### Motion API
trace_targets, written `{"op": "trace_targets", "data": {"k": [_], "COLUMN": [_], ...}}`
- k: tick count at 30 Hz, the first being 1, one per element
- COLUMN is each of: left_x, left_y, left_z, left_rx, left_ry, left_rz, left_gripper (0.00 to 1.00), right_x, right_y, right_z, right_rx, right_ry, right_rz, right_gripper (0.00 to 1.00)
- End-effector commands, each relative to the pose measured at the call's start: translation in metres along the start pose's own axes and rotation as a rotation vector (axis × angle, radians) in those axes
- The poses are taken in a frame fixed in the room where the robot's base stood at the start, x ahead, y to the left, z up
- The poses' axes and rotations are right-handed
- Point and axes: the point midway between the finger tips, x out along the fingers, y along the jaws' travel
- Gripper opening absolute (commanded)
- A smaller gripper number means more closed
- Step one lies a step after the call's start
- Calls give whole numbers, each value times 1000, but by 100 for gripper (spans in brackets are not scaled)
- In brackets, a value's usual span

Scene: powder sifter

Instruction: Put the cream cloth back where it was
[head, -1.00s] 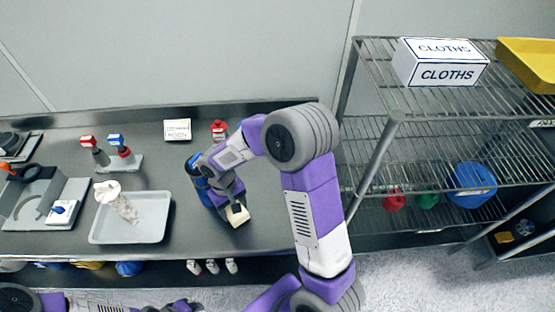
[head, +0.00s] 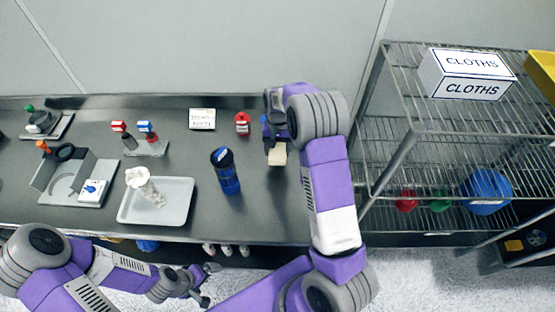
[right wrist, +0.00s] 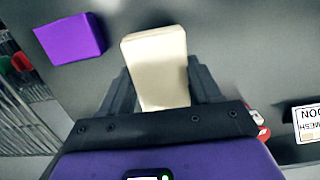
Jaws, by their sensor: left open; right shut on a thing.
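The cream cloth (head: 278,156) is a small folded block. My right gripper (head: 276,142) is shut on it and holds it over the back right of the bench. In the right wrist view the cloth (right wrist: 156,65) sits between the two fingers (right wrist: 160,85). A purple block (right wrist: 72,38) lies beside it there, apart from the cloth. My left gripper (head: 203,293) is open and empty, low in the head view in front of the bench. Whether the cloth touches the bench I cannot tell.
A wire rack (head: 440,125) with a CLOTHS box (head: 467,76) is right.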

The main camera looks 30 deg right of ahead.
Motion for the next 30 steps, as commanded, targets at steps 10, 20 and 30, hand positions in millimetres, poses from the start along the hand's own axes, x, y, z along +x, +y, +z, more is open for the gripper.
{"op": "trace_targets", "data": {"k": [10, 20, 30], "left_x": [2, 2, 5], "left_y": [-1, -1, -2], "left_z": [0, 0, 0], "left_rx": [0, 0, 0], "left_ry": [0, 0, 0], "left_rz": [0, 0, 0], "left_gripper": [100, 100, 100], "right_x": [38, 61, 64], "right_y": [0, 0, 0], "right_z": [-4, -7, -8], "right_rx": [-2, -2, -3], "right_ry": [-1, 2, 2], "right_rz": [1, -1, 0], "right_gripper": [30, 30, 80]}}
